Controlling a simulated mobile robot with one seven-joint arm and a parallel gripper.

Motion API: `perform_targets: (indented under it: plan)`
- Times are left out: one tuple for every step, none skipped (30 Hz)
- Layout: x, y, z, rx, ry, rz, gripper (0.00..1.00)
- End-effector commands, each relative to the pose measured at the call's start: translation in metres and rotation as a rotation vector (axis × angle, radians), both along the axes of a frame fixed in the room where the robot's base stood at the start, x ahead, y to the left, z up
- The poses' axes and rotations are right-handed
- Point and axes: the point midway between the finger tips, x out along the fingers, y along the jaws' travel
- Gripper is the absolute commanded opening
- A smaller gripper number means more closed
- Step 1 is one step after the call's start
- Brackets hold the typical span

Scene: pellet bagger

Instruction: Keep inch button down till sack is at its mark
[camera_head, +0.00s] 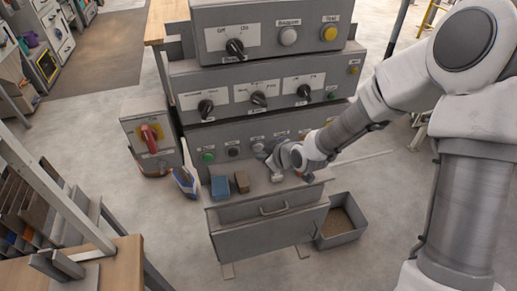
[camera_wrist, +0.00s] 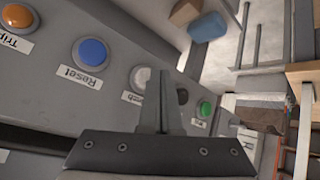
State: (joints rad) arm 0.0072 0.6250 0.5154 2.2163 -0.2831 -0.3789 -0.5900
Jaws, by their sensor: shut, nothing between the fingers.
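The inch button is a pale button (camera_wrist: 140,77) on the sloped lower panel, with a label ending in "nch" below it in the wrist view. My gripper (camera_wrist: 163,76) is shut and empty, its fingertips over the right edge of that button; I cannot tell whether they touch it or whether it is pressed. In the head view my gripper (camera_head: 272,162) is at the lower row of controls and hides part of it. I cannot make out the sack or its mark in either view.
A blue Reset button (camera_wrist: 91,52), an orange Trip button (camera_wrist: 18,16), a black button (camera_wrist: 182,97) and a green button (camera_wrist: 205,107) share the panel. A blue block (camera_head: 220,187) and brown block (camera_head: 242,182) lie on the ledge. A red switch (camera_head: 150,138) stands left.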

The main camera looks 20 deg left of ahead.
Motion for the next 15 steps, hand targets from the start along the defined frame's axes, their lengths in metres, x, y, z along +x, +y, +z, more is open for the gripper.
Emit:
perform_targets:
  plan:
    - [0.000,0.000,0.000,0.000,0.000,0.000,0.00]
    - [0.000,0.000,0.000,0.000,0.000,0.000,0.00]
    - [0.000,0.000,0.000,0.000,0.000,0.000,0.00]
    - [0.000,0.000,0.000,0.000,0.000,0.000,0.00]
    - [0.000,0.000,0.000,0.000,0.000,0.000,0.00]
    - [-0.002,-0.001,0.000,-0.001,0.000,0.000,0.00]
    - [-0.003,-0.002,0.000,-0.001,0.000,0.000,0.00]
    - [-0.005,-0.003,0.000,-0.001,0.000,0.000,0.00]
    - [-0.008,-0.005,0.000,-0.001,0.000,0.000,0.00]
    - [-0.011,-0.007,0.000,-0.002,0.001,0.001,0.00]
    - [-0.014,-0.008,-0.001,-0.002,0.001,0.001,0.00]
    - [-0.017,-0.010,-0.001,-0.001,0.000,0.000,0.00]
    - [-0.020,-0.012,-0.001,-0.001,0.000,0.000,0.00]
    - [-0.022,-0.014,0.000,-0.001,0.000,0.000,0.00]
    - [-0.026,-0.016,0.000,-0.002,0.000,0.000,0.00]
